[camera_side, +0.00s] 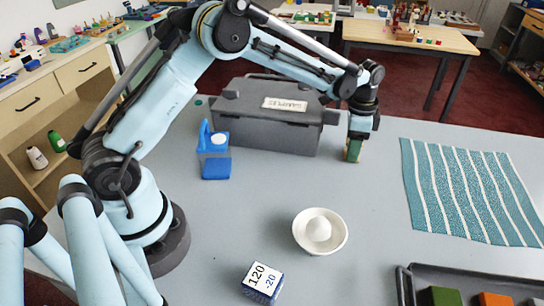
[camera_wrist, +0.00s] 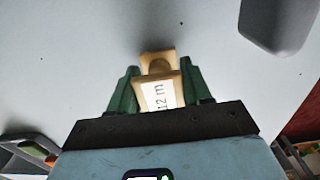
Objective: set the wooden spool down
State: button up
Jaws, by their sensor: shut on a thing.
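The wooden spool (camera_wrist: 160,66) is pale tan with a white label reading "12 m". It sits between the green fingers of my gripper (camera_wrist: 160,88) in the wrist view, and the gripper is shut on it. In the side view my gripper (camera_side: 353,150) points down just right of the grey case, low over the grey table (camera_side: 400,265). The spool is mostly hidden by the fingers there. A dark shadow lies close to the spool in the wrist view. I cannot tell whether the spool touches the table.
The grey "SAMPLES" case (camera_side: 265,125) stands left of my gripper, with a blue jug (camera_side: 214,165) before it. A striped teal cloth (camera_side: 470,195) lies right. A white dish (camera_side: 320,231), a number box (camera_side: 262,283) and a dark tray (camera_side: 410,270) are nearer. The table between is clear.

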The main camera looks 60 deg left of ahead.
jog(key=shift+f, duration=0.1)
jog(key=o, duration=1)
jog(key=shift+o, duration=0.2)
notch_tip(320, 180, up, 12)
jog(key=shift+f, duration=0.25)
jog(key=s+a+r+n+t, duration=0.1)
jog(key=s+r+n+t, duration=0.4)
jog(key=s, duration=0.6)
jog(key=s+a+f+n+t, duration=0.1)
jog(key=s+f+n+t, duration=0.1)
jog(key=s, duration=0.9)
jog(key=shift+f+n, duration=0.75)
jog(key=shift+n, duration=0.25)
